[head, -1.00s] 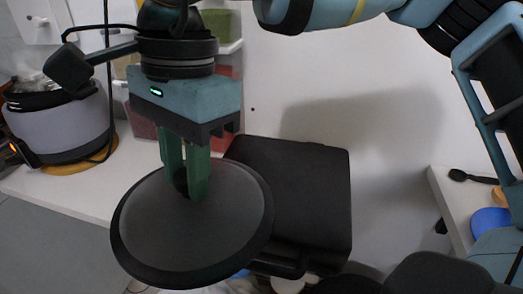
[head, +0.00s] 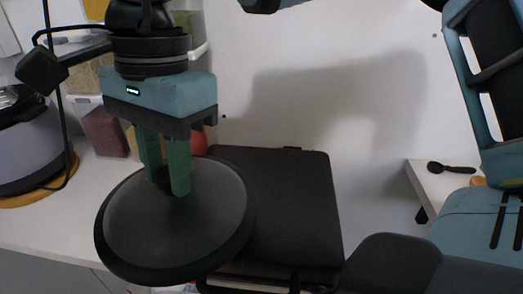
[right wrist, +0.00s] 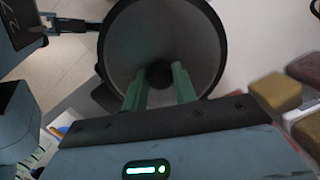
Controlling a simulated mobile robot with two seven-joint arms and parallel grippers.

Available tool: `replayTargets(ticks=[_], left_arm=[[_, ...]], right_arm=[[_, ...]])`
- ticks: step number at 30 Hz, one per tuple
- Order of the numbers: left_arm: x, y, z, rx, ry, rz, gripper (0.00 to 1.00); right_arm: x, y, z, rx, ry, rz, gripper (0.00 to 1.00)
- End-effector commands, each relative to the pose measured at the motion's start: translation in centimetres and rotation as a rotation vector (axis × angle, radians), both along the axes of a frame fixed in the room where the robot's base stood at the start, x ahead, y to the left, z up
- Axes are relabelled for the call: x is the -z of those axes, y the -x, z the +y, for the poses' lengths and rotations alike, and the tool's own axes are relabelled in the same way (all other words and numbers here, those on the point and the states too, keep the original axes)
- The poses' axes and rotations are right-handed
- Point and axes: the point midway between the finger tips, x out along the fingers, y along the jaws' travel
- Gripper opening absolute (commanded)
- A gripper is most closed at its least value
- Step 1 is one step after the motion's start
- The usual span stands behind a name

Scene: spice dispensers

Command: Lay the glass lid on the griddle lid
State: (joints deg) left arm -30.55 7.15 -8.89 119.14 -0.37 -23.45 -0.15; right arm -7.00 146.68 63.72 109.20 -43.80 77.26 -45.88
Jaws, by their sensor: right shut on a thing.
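The glass lid (head: 130,222) is round, with a dark rim and a dark knob. My right gripper (head: 168,185) is shut on its knob and holds the lid in the air, tilted. The lid and gripper (right wrist: 158,85) also show in the right wrist view, where the lid (right wrist: 190,35) lies beyond the green fingers. The black griddle lid (head: 290,190) is a flat square to the right of the glass lid in the head view. The glass lid overlaps its left front part in the picture; whether they touch cannot be told.
A grey cooker (head: 28,145) stands on the white counter (head: 60,215) at left. Spice dispensers (head: 105,132) stand behind my right gripper. A black spoon (head: 450,168) lies on a white surface at right. The wall behind the griddle is bare.

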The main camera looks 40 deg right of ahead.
Motion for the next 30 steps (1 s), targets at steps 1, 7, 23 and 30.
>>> replayTargets(ticks=[1, 7, 23, 30], left_arm=[[0.0, 0.0, 0.0, -0.001, 0.001, 0.000, 0.50], [-0.5, -0.4, -0.1, -0.007, 0.003, -0.008, 0.50], [-1.2, -0.6, -0.3, -0.014, 0.009, -0.016, 0.50], [-1.2, -0.2, -0.2, -0.008, 0.006, -0.007, 0.50]], right_arm=[[-0.2, -0.1, -0.4, 0.007, -0.002, -0.008, 0.00], [0.2, 0.2, -5.0, 0.009, -0.011, -0.004, 0.00], [1.1, 0.5, -12.9, 0.005, -0.005, -0.004, 0.00], [1.1, 0.6, -13.7, 0.007, -0.007, -0.002, 0.00]])
